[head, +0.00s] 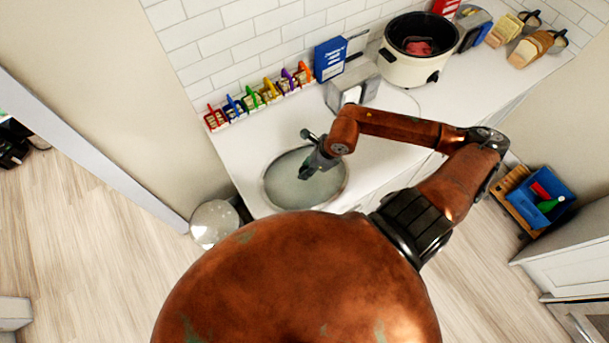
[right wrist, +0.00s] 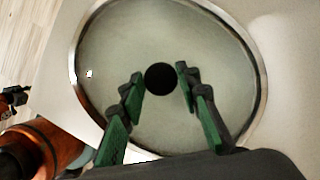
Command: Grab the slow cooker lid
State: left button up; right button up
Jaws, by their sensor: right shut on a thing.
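The slow cooker lid (head: 330,190) is an oval glass disc with a metal rim, at the near left end of the white counter. In the right wrist view the lid (right wrist: 200,50) fills the middle, with a round black knob (right wrist: 160,78). My right gripper (head: 307,173) is over the lid, shut on its knob. In the right wrist view its green-padded fingers (right wrist: 160,88) stand on either side of the knob. I cannot tell whether the lid touches the counter. The slow cooker (head: 405,68), cream with a black inside, stands open at the back with reddish food in it.
Several small colored holders (head: 255,97) line the wall, beside a blue box (head: 330,58) and a grey toaster-like appliance (head: 338,95). A blue bin (head: 560,190) sits at right, below the counter. A round pale object (head: 214,222) stands left of the counter.

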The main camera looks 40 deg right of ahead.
grip_shut()
jog(key=shift+r, duration=0.1)
dwell(0.6)
